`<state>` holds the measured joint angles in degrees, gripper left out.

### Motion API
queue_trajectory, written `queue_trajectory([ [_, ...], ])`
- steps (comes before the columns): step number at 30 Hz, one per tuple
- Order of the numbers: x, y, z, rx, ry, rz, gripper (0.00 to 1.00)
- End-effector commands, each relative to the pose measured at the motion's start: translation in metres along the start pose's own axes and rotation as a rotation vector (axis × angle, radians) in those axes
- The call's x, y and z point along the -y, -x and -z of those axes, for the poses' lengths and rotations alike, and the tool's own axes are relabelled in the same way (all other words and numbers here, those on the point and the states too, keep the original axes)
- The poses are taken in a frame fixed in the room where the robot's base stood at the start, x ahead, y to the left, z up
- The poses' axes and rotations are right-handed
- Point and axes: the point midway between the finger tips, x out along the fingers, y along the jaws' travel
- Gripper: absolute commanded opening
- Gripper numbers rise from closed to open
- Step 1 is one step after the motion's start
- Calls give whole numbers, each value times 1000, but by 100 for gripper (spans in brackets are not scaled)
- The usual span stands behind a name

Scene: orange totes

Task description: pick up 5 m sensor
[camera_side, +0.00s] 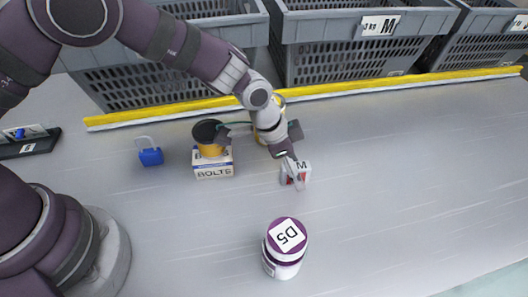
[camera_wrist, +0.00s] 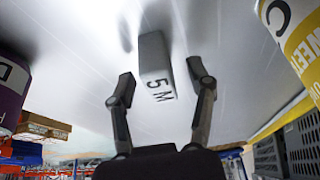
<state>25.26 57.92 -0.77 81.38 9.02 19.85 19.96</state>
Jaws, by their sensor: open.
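The 5 m sensor (camera_side: 303,174) is a small box with a white face marked M and some red on its side. It stands on the grey table near the middle of the side view. In the wrist view the sensor (camera_wrist: 156,80) shows a pale face with "5 M" on it. My gripper (camera_side: 292,172) is low over the table at the sensor and partly hides it. In the wrist view my gripper (camera_wrist: 161,80) is open, with one finger on each side of the sensor. Gaps show between the fingers and the box in that view.
A purple-lidded D5 jar (camera_side: 284,262) stands in front. A BOLTS box (camera_side: 213,171), a yellow item with a black top (camera_side: 209,149) and a blue padlock (camera_side: 150,157) are to the left. A yellow rail (camera_side: 400,85) and grey crates (camera_side: 335,57) lie behind. The right side is clear.

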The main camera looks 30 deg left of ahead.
Motion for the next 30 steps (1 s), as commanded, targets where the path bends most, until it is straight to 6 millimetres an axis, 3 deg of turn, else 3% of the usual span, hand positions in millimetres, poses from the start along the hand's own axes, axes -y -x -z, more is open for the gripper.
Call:
queue_trajectory([
  [8,0,-4,0,-1,1,0,52],
  [20,0,-3,0,0,1,0,0],
  [30,0,-2,1,-1,1,0,0],
])
